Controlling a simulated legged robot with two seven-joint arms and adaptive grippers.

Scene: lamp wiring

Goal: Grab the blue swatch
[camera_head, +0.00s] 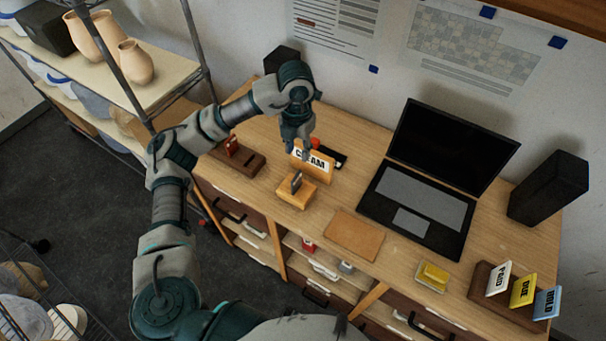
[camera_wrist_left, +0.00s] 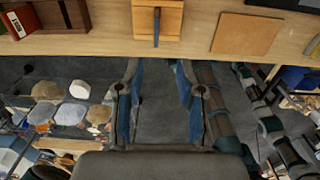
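A small wooden block (camera_head: 296,193) on the desk holds a thin upright grey-blue card (camera_head: 296,182). The card shows edge-on, with a bluish tint, in the left wrist view (camera_wrist_left: 156,27); I cannot tell for sure that it is the blue swatch. A light blue card (camera_head: 547,303) marked HOLD stands in a dark rack at the far right. My left gripper (camera_head: 305,147) is above the desk, in front of a CREAM sign (camera_head: 322,162) and behind the small block. In the left wrist view its fingers (camera_wrist_left: 160,72) are apart with nothing between them. My right gripper is out of view.
An open laptop (camera_head: 420,190), a tan pad (camera_head: 354,235), a yellow block (camera_head: 433,277) and a dark card rack (camera_head: 483,283) are on the desk. A brown holder with a red item (camera_head: 237,157) is at left. A black speaker (camera_head: 548,188) stands right.

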